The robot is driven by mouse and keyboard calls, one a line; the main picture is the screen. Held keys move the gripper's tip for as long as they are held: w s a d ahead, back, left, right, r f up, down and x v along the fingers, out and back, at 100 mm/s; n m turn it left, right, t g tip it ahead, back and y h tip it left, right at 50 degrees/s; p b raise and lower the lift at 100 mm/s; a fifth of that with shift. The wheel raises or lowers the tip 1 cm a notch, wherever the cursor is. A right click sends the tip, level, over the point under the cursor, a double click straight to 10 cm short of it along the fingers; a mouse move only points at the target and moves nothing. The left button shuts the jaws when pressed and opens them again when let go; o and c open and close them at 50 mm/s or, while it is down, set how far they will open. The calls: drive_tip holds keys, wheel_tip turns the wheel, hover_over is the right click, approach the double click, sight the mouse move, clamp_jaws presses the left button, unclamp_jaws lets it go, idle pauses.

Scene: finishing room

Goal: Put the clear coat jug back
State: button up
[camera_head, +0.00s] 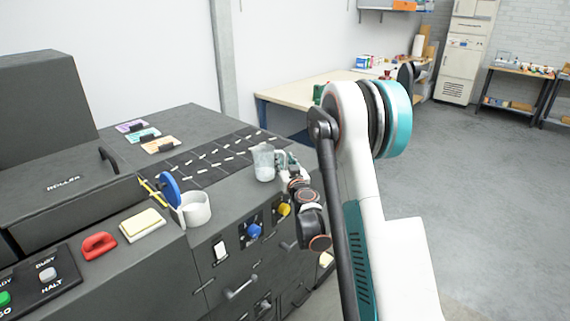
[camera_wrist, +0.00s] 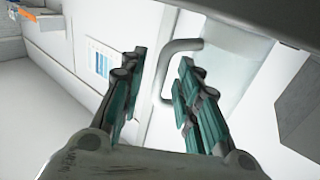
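The clear coat jug (camera_head: 264,163) is a clear, pale jug standing upright on the dark counter top near its right edge, beside the grid of dark tiles. My gripper (camera_head: 285,160) is just right of it, at the handle side. In the wrist view the jug (camera_wrist: 232,62) fills the upper right, and its handle (camera_wrist: 163,78) shows between and beyond my gripper's fingers (camera_wrist: 158,68). The fingers are apart, and I see no clear grip on the handle. Whether a finger touches it I cannot tell.
A white cup (camera_head: 196,209) with a blue disc-shaped tool (camera_head: 170,190) stands to the left. A yellow sponge-like block (camera_head: 142,225) and a red handle (camera_head: 99,245) are nearer. Coloured cards (camera_head: 160,145) lie at the back. A wooden-topped table (camera_head: 300,90) stands behind; the floor at right is clear.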

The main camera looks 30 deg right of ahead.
drive_tip(key=shift+r, duration=0.1)
drive_tip(key=shift+s, duration=0.2)
drive_tip(key=b+v, duration=0.2)
drive_tip(key=v, duration=0.9)
drive_tip(key=shift+s, duration=0.3)
idle(0.7)
